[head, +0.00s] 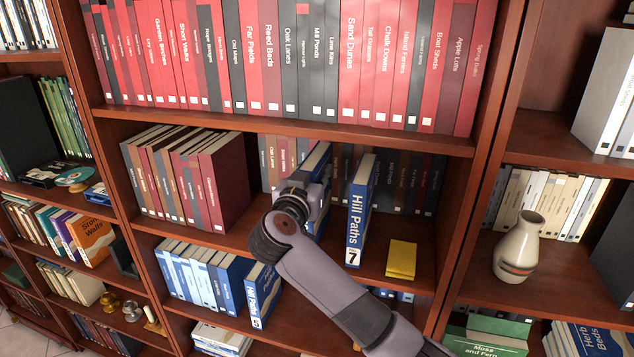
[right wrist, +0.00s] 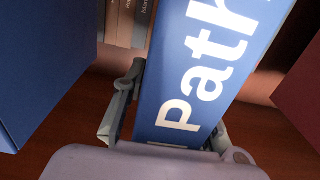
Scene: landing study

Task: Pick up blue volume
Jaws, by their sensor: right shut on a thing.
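A blue volume (head: 317,162) stands upright on the middle shelf, partly hidden behind my right gripper (head: 309,190). In the right wrist view the blue volume (right wrist: 195,75) shows white lettering reading "Path" and sits between the two fingers of my right gripper (right wrist: 175,125), which is shut on it. A second blue volume (head: 360,208), labelled "Hill Paths" with a 7, stands upright just to the right, apart from the gripper. My left gripper is in neither view.
Brown and maroon books (head: 190,180) stand left on the same shelf, and dark books (head: 405,185) stand behind. A yellow block (head: 401,259) lies at right. More blue volumes (head: 205,275) fill the shelf below. A cream vase (head: 518,246) stands in the right bay.

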